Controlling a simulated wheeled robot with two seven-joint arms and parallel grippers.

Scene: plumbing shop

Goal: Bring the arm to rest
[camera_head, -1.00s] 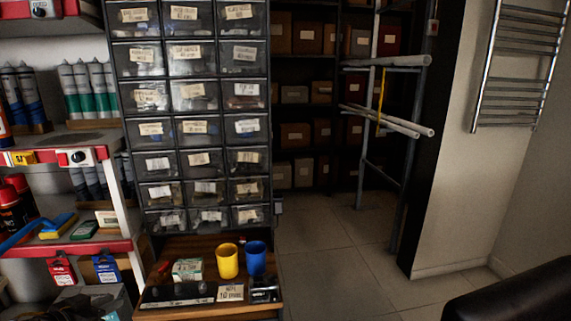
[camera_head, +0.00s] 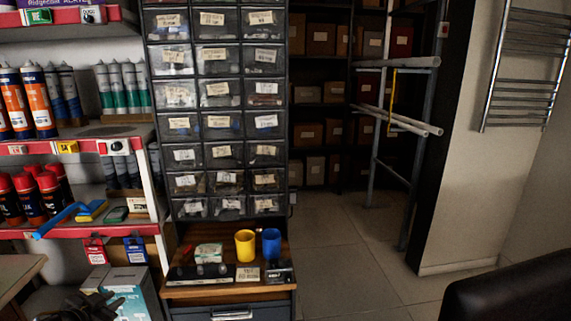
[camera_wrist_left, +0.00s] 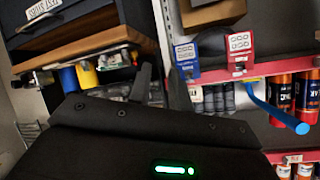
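My left gripper (camera_head: 92,305) shows as a dark shape at the lower left of the head view, low in front of the shelf unit. In the left wrist view its two dark fingers (camera_wrist_left: 161,72) stand apart with nothing between them, so it is open and empty. That view is turned upside down. No held object shows. My right gripper is not in either view.
A red-edged shelf (camera_head: 75,147) with tubes and cans stands on the left. A drawer cabinet (camera_head: 222,155) rises over a wooden ledge (camera_head: 205,292) with a yellow cup (camera_head: 245,245) and a blue cup (camera_head: 271,243). Floor (camera_head: 340,255) is clear right of the cabinet.

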